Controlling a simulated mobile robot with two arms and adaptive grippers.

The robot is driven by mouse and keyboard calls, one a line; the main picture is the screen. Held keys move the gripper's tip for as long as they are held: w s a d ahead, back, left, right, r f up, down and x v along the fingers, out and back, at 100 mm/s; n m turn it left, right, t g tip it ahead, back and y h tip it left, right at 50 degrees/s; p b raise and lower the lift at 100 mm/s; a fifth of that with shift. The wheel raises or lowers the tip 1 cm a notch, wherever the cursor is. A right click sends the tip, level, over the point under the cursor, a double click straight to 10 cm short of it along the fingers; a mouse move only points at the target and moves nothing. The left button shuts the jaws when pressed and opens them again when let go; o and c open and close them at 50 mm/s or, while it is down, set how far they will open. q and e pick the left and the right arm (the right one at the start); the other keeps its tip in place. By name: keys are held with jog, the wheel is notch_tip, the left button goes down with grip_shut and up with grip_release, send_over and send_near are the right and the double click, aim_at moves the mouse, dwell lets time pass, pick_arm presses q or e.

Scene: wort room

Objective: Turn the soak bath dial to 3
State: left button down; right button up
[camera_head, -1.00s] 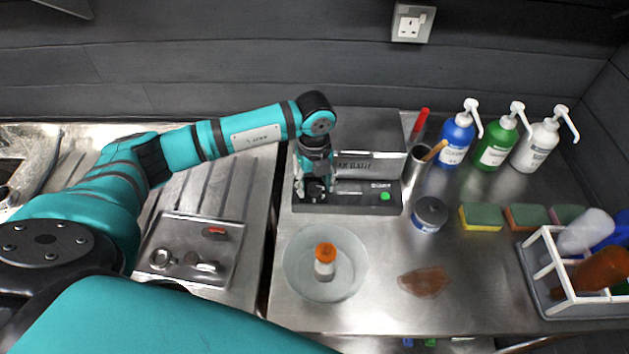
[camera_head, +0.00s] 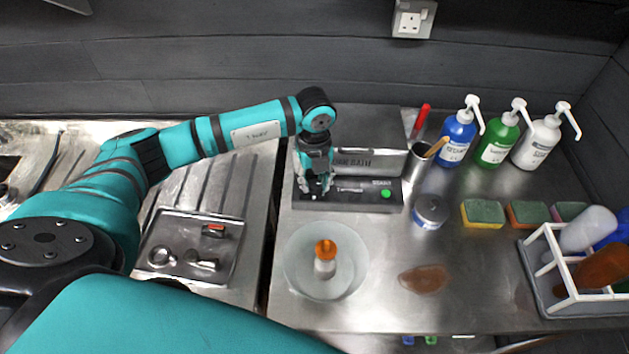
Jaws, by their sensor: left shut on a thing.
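The soak bath (camera_head: 370,155) is a steel box at the back of the counter, with a dark control panel (camera_head: 350,201) along its front. A green start button (camera_head: 385,194) shows at the panel's right end. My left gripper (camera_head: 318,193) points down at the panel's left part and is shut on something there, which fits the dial. The dial itself and its number marks are hidden behind the fingers, so its setting cannot be read. My right gripper is not in view.
A clear round bowl (camera_head: 290,262) holding an orange-capped bottle (camera_head: 325,262) stands in front of the panel. A steel cup (camera_head: 419,165), a round tin (camera_head: 430,211), sponges (camera_head: 482,213) and pump bottles (camera_head: 458,138) stand right. A metal tray (camera_head: 190,247) lies left.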

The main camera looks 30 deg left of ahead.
pick_arm(q)
jog(key=shift+f+m+b, duration=0.15)
jog(key=shift+m+b, duration=0.45)
jog(key=m+b, duration=0.8)
jog(key=m, duration=0.1)
jog(key=m+b, duration=0.3)
jog(key=shift+m+b, duration=1.1)
jog(key=shift+m, duration=0.5)
jog(key=shift+r, duration=0.2)
jog(key=c, duration=1)
grip_release()
jog(key=shift+o, duration=0.2)
